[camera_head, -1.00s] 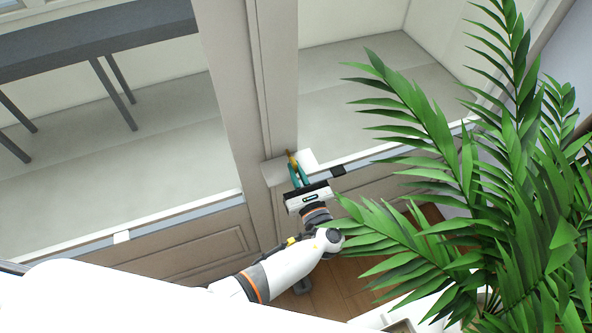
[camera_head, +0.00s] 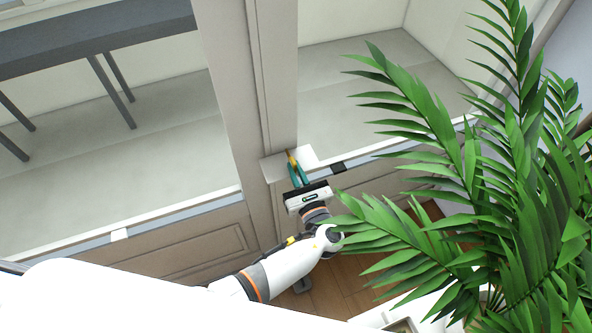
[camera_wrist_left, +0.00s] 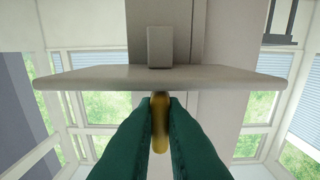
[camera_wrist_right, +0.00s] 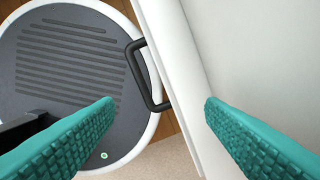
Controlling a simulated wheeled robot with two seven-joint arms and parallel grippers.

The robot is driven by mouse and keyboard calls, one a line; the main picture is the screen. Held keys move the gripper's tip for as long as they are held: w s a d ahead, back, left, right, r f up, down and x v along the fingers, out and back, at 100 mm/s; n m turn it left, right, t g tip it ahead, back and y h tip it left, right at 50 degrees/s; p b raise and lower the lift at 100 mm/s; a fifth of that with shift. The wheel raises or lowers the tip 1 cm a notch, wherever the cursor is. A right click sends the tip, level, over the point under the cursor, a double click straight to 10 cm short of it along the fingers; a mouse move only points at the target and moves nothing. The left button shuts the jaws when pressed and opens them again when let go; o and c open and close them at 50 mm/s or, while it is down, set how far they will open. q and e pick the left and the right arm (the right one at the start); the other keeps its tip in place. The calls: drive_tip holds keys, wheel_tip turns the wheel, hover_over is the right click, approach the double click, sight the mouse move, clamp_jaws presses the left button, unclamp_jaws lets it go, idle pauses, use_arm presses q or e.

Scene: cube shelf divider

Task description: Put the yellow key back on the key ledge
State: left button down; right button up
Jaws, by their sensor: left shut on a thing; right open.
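My left gripper (camera_head: 297,172) is shut on the yellow key (camera_head: 291,158) at the white key ledge (camera_head: 307,154), which juts from the pillar. In the left wrist view the key (camera_wrist_left: 160,122) is pinched between the green fingertips, its near part seen end-on. Its top lies close to the edge of the ledge (camera_wrist_left: 95,77); I cannot tell whether they touch. A small block (camera_wrist_left: 159,46) stands out beyond the ledge plate. My right gripper (camera_wrist_right: 159,102) is open, with nothing between its fingers; it is not seen in the head view.
A leafy plant (camera_head: 440,170) fills the right side, close to my left arm. The pillar (camera_head: 270,80) stands between two glazed openings. A dark table (camera_head: 90,40) is at the upper left. A white panel (camera_wrist_right: 185,70) passes close beside my right fingers.

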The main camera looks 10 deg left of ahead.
use_arm(q)
drive_tip(key=shift+f, duration=0.1)
drive_tip(key=c, duration=1.5)
unclamp_jaws()
drive_tip(key=shift+o, duration=0.3)
drive_tip(key=shift+s, duration=0.15)
drive_tip(key=v, duration=0.7)
drive_tip(key=shift+s+d+p, duration=0.25)
drive_tip(key=shift+s+p, duration=0.05)
drive_tip(key=shift+p, duration=0.05)
